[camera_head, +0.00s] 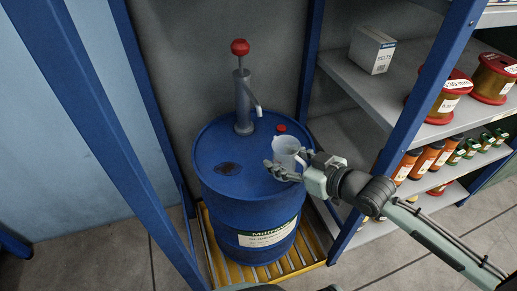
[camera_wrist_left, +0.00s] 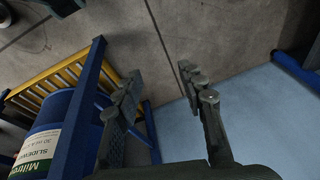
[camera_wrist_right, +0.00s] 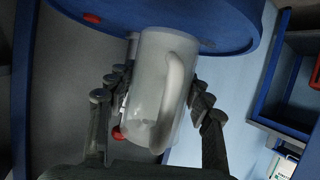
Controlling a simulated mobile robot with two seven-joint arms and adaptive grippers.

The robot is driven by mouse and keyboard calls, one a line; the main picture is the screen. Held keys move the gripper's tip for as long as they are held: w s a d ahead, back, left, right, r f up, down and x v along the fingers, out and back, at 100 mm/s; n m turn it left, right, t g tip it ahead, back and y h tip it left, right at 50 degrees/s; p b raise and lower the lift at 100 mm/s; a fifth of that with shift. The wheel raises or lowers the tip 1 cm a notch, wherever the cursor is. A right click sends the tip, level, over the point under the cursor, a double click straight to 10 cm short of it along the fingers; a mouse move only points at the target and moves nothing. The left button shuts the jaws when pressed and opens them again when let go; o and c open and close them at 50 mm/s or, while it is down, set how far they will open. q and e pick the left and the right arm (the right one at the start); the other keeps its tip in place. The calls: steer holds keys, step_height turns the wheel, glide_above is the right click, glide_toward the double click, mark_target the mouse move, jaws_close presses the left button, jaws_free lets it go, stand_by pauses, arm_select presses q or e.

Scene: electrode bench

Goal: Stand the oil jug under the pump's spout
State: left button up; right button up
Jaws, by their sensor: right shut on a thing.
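The oil jug (camera_head: 287,148) is a pale, translucent jug with a handle, over the near right part of the blue drum's top. My right gripper (camera_head: 285,166) is shut on it, with one finger on each side; the jug (camera_wrist_right: 150,85) also fills the middle of the right wrist view. Whether its base touches the drum is unclear. The grey pump (camera_head: 243,102) with a red knob stands upright on the drum. Its spout (camera_head: 257,107) points right and down, behind and left of the jug. My left gripper (camera_wrist_left: 160,76) is open and empty, away from the jug.
The blue drum (camera_head: 215,150) stands on a yellow slatted pallet (camera_head: 311,253) between blue posts. A red cap (camera_head: 281,128) is on the drum top behind the jug. Shelves with spools, bottles and a white box (camera_head: 371,50) are at the right.

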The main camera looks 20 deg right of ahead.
steer(key=w+a, duration=0.1)
steer(key=w, duration=0.1)
steer(key=w+a, duration=0.1)
steer(key=w, duration=0.2)
steer(key=w+a, duration=0.1)
steer(key=w, duration=0.2)
steer(key=shift+a, duration=0.3)
steer(key=shift+w, duration=0.1)
step_height(320, 180, down, 3)
steer(key=shift+f, duration=0.25)
arm_select(q)
steer(key=shift+w+r, duration=0.1)
steer(key=shift+r, duration=0.05)
arm_select(e)
steer(key=o, duration=1.2)
steer(key=shift+f, duration=0.1)
steer(key=shift+c, duration=0.2)
arm_select(q)
steer(key=shift+a, duration=0.15)
